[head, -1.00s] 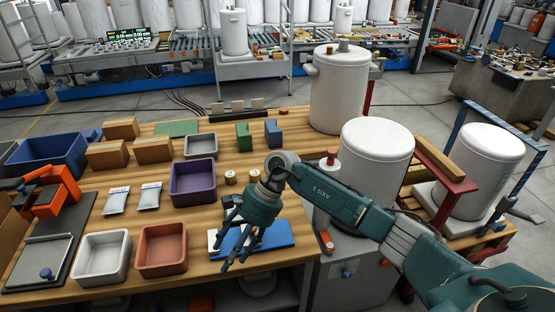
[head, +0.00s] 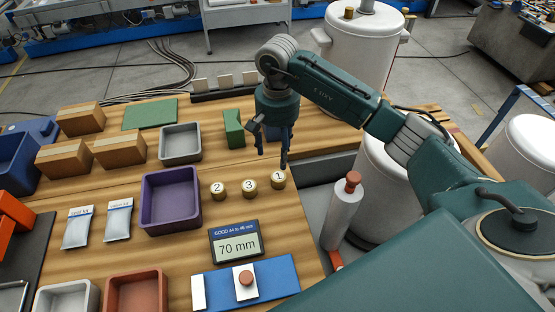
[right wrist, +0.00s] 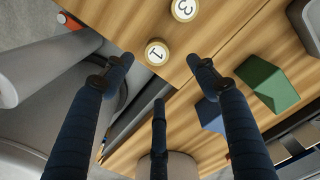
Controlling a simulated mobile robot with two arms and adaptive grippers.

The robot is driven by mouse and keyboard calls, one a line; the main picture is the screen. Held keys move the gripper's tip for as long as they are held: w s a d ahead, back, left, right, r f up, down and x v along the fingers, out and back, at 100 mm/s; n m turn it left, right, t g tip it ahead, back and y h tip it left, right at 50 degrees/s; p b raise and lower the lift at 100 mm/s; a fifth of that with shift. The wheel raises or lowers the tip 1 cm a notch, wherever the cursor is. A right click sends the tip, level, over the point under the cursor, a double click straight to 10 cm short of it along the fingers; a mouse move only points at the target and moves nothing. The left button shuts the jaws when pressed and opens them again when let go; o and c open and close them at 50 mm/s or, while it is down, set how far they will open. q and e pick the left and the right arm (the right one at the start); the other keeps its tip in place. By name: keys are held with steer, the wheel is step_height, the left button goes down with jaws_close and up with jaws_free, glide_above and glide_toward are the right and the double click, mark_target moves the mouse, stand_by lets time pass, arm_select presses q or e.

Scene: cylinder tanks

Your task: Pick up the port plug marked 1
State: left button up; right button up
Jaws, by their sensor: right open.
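The port plug marked 1 (head: 278,178) is a small brass cylinder with a white numbered top. It stands upright on the wooden table near its right edge, at the right end of a row with plug 3 (head: 249,187) and plug 2 (head: 218,190). My right gripper (head: 272,160) is open, fingers down, above and just behind plug 1. In the right wrist view, plug 1 (right wrist: 157,52) shows between and beyond the spread fingers (right wrist: 160,75), with plug 3 (right wrist: 185,9) further off. Nothing is between the fingers. My left gripper is not in view.
A purple bin (head: 171,200) stands left of the plugs, with a grey bin (head: 181,144) behind it. A green block (head: 234,130) is behind the plugs. A 70 mm display (head: 236,242) and a blue board (head: 262,280) lie in front. A white cylinder with red cap (head: 343,212) stands right.

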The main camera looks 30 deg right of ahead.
mark_target(279, 176)
steer(key=f, duration=0.2)
steer(key=f+p, duration=0.1)
steer(key=shift+s+f, duration=0.2)
steer(key=shift+f, duration=0.55)
steer(key=shift+f+p, duration=0.3)
step_height(279, 176, down, 4)
steer(key=shift+s+f+p, duration=0.15)
steer(key=shift+p, duration=0.95)
steer(key=shift+f, duration=0.45)
steer(key=shift+d, duration=0.1)
steer(key=shift+c, duration=0.2)
steer(key=c, duration=0.5)
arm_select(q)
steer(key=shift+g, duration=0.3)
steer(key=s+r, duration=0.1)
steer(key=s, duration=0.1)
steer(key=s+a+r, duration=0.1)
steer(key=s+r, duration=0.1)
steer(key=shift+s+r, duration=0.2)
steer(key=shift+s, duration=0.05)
arm_select(e)
steer(key=c, duration=0.6)
